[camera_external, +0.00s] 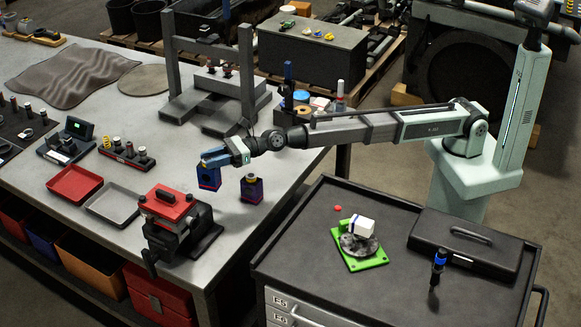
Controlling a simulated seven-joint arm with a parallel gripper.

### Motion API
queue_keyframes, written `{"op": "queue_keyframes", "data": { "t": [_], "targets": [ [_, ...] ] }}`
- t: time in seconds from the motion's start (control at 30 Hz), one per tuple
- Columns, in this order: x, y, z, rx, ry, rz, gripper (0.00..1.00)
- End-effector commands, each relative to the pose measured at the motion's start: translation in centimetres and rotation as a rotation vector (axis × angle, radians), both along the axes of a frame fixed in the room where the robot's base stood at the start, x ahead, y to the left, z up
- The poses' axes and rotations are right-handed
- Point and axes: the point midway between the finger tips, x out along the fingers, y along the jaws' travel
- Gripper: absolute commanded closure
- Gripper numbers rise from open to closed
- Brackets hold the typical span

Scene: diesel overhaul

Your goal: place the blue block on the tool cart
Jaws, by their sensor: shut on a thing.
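My gripper (213,160) is over the workbench and shut on a blue block (208,178) with a dark purplish lower part. The block hangs below the fingers, and whether it touches the bench top is hard to tell. A second, similar dark blue block (252,190) stands on the bench just right of the held one, with a small dark knob on top. The tool cart (310,235) stands at the lower right, apart from the gripper. It has a dark flat top and grey drawers.
On the cart are a green plate with a white part (368,250), a small red piece (337,208), a black case (465,245) and a blue-topped tool (438,265). The cart's left top is clear. A red-topped vise (170,205) and dark press frame (245,75) flank the gripper.

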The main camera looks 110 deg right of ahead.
Motion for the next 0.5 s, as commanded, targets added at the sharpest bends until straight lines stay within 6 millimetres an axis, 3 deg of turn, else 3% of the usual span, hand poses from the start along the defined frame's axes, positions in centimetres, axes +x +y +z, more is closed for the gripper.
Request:
{"op": "queue_keyframes", "data": {
  "t": [0.1,0.5],
  "targets": [
    [-1.1,5.1,1.4,0.0,-0.004,0.052,1.0],
    [-6.5,20.7,5.5,0.002,-0.003,0.231,1.0]
  ]
}}
